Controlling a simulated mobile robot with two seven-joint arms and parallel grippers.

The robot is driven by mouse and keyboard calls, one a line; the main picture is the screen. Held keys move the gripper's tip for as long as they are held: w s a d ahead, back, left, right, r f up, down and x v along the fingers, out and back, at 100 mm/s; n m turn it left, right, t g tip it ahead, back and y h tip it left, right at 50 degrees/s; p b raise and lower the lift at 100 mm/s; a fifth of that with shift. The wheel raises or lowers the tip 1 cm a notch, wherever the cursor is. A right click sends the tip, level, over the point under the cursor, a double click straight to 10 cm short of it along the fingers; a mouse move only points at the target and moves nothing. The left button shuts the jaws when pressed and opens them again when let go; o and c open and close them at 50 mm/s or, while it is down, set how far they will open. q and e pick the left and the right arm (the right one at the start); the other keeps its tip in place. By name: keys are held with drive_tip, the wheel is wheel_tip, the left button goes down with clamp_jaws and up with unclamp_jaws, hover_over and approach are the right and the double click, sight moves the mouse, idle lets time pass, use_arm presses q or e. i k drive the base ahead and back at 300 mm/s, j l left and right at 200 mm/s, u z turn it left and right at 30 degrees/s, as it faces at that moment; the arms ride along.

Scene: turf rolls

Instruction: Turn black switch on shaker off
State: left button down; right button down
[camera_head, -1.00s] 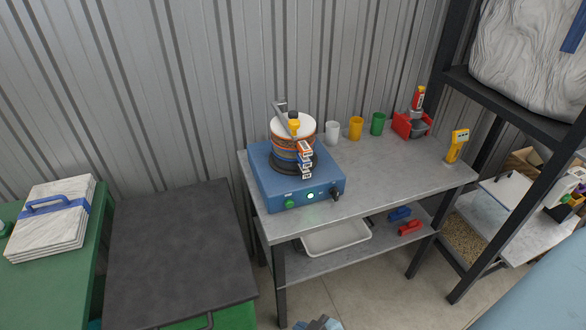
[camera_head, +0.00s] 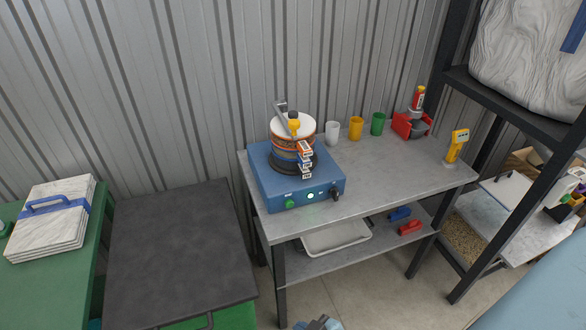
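The shaker (camera_head: 265,185) is a blue box on the grey metal table, with a round stack of sieves (camera_head: 292,133) clamped on top. The black switch (camera_head: 336,194) is a small dark knob at the right end of its front face. A round lamp (camera_head: 310,196) left of the switch glows whitish green, and a green button (camera_head: 290,203) sits further left. The switch's exact setting is too small to read. Neither gripper can be made out, and nothing touches the shaker. A small blue-grey and dark part at the bottom edge seems to be mine.
The table (camera_head: 400,180) also holds a white cup (camera_head: 332,132), a yellow cup (camera_head: 356,128), a green cup (camera_head: 377,123), a red bin (camera_head: 404,126) and a yellow handheld device (camera_head: 457,146). A dark-topped cart (camera_head: 178,255) stands left. A black shelf rack (camera_head: 510,110) stands right. Space before the shaker is clear.

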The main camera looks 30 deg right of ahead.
sight(335, 192)
drive_tip(key=z, duration=1.35)
